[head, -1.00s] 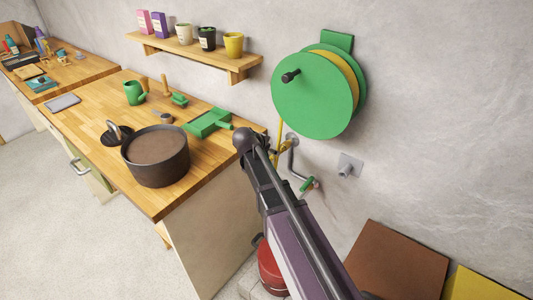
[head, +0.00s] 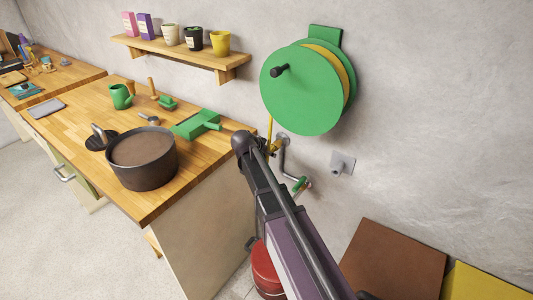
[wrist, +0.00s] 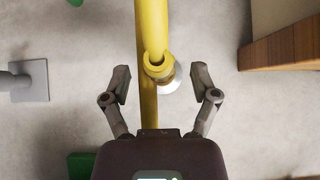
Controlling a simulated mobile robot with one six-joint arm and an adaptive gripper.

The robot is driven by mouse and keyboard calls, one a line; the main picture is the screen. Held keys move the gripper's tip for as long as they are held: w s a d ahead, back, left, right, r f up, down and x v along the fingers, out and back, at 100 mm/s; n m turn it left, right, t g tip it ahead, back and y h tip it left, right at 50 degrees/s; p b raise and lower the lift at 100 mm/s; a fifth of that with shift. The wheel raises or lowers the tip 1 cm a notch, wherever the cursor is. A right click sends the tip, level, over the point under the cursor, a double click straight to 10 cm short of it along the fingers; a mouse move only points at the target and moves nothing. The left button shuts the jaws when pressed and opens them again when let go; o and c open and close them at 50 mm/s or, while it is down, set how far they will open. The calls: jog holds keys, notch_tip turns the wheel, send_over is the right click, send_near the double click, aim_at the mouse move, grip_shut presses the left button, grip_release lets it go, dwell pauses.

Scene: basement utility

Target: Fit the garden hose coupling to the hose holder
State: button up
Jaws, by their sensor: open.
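The yellow garden hose (wrist: 150,24) hangs down the middle of the wrist view. Its coupling (wrist: 160,66), a yellow collar with a paler metal-looking end, lies between the fingers of my gripper (wrist: 161,82). The fingers are open, one on each side, with gaps to the coupling. In the head view the hose (head: 269,130) drops from the green reel and passes behind my arm, which hides its lower end. The hose holder seems to be the grey wall plate with a short stub (head: 343,163); it also shows at the left of the wrist view (wrist: 28,82).
The green reel (head: 306,88) hangs on the wall above. A bent pipe with a green-handled tap (head: 301,185) is close beside my arm. The workbench (head: 190,175) with a pot (head: 142,160) stands left. A red container (head: 267,270) and brown panel (head: 402,262) are low down.

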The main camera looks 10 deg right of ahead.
grip_shut()
jog(key=shift+s+a, duration=0.1)
jog(key=shift+s, duration=0.05)
jog(key=shift+s+a, duration=0.35)
jog(key=shift+s+a, duration=0.15)
jog(key=shift+a, duration=0.05)
jog(key=shift+s+a, duration=0.25)
jog(key=shift+s+a, duration=0.45)
jog(key=shift+s, duration=0.05)
jog(key=shift+s+a, duration=0.25)
jog(key=shift+s+a, duration=0.1)
jog(key=shift+a, duration=0.05)
